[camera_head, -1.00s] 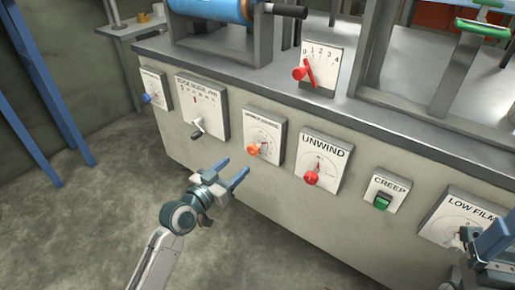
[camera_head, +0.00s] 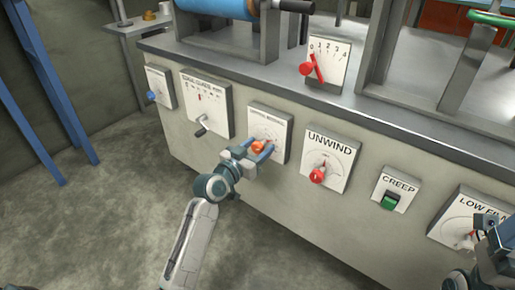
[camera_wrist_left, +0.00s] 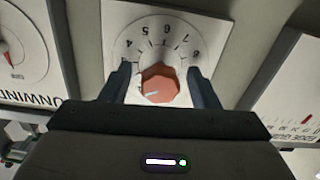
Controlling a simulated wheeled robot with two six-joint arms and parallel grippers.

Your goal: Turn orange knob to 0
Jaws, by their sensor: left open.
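The orange knob (camera_head: 259,147) sits on a white dial plate (camera_head: 281,126) on the front of the grey machine. In the left wrist view the knob (camera_wrist_left: 160,86) looks faceted, with a white mark toward its lower left. The dial (camera_wrist_left: 165,22) appears inverted, with numbers 4 to 8 visible; the 0 is not visible. My left gripper (camera_head: 259,151) is open, with its blue fingers on either side of the knob. In the wrist view the left gripper (camera_wrist_left: 161,85) shows small gaps beside the knob. My right gripper (camera_head: 490,240) is partly visible at the right edge; its jaws are unclear.
The red UNWIND knob (camera_head: 317,175) is just right of the orange one. A crank handle (camera_head: 200,131) and a blue knob (camera_head: 151,96) are to the left. A green CREEP button (camera_head: 390,200) is farther right. The floor in front is clear.

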